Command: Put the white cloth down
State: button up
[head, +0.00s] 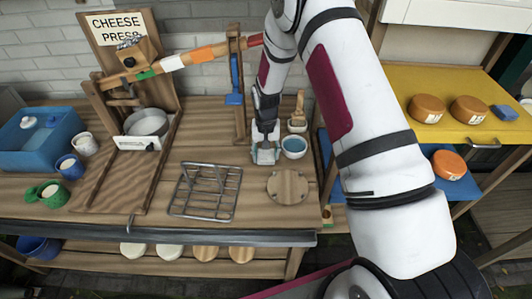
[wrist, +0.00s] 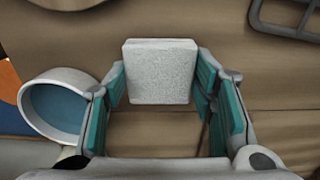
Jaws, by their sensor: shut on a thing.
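The white cloth (wrist: 160,72) shows in the wrist view as a pale, speckled, folded square block. My gripper (wrist: 162,88) has its teal-padded fingers on either side of it and is shut on it. In the head view my gripper (head: 265,151) points down over the wooden bench, and the cloth (head: 264,158) shows only as a small pale patch at the fingertips. I cannot tell whether the cloth touches the bench top.
A white bowl with blue inside (head: 294,147) stands close on the right, also in the wrist view (wrist: 65,106). A wire rack (head: 205,191) and a round wooden lid (head: 288,186) lie nearer the front. The cheese press (head: 146,124) stands left. Some bench (head: 250,208) between rack and lid is bare.

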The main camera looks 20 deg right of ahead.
jog(key=o, duration=1.2)
jog(key=shift+f, duration=0.15)
notch_tip(320, 180, up, 12)
jog(key=b, duration=0.1)
notch_tip(320, 180, up, 12)
jog(key=t, duration=0.1)
send_over(266, 154)
jog(key=s, duration=0.4)
jog(key=s+r+n+t, duration=0.2)
jog(key=s+r+t, duration=0.1)
jog(key=s+r, duration=1.1)
jog(key=shift+n+t, duration=0.8)
jog(key=shift+s+r, duration=0.4)
jog(key=shift+s, duration=1.55)
jog(key=shift+s+r, duration=0.4)
jog(key=shift+s, duration=1.5)
jog(key=shift+s+r, duration=0.4)
jog(key=shift+s, duration=1.55)
